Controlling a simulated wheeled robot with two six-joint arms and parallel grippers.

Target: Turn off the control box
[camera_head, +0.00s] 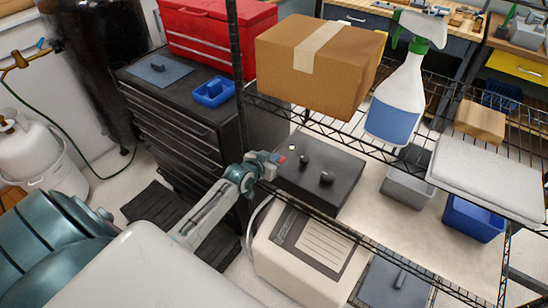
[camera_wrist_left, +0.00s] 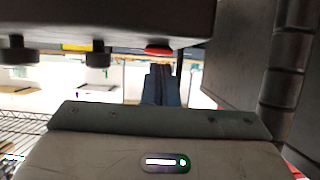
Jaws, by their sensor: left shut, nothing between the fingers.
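The control box (camera_head: 322,172) is a flat dark grey box with black knobs on its top, on the middle level of the wire shelf. A small red button (camera_head: 281,160) shows at its left edge. My left gripper (camera_head: 274,159) is at that edge, close beside the button. In the left wrist view the control box (camera_wrist_left: 100,20) fills the top of the picture, with black knobs and the red button (camera_wrist_left: 158,50) on it. The shut, empty fingers (camera_wrist_left: 161,72) are near the red button; whether they touch it I cannot tell. My right gripper is not in view.
A black shelf post (camera_head: 240,90) stands near my left arm. A cardboard box (camera_head: 315,65) and a spray bottle (camera_head: 398,95) are on the shelf above. A grey bin (camera_head: 407,188) stands right of the control box. A cream-coloured appliance (camera_head: 300,265) is below.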

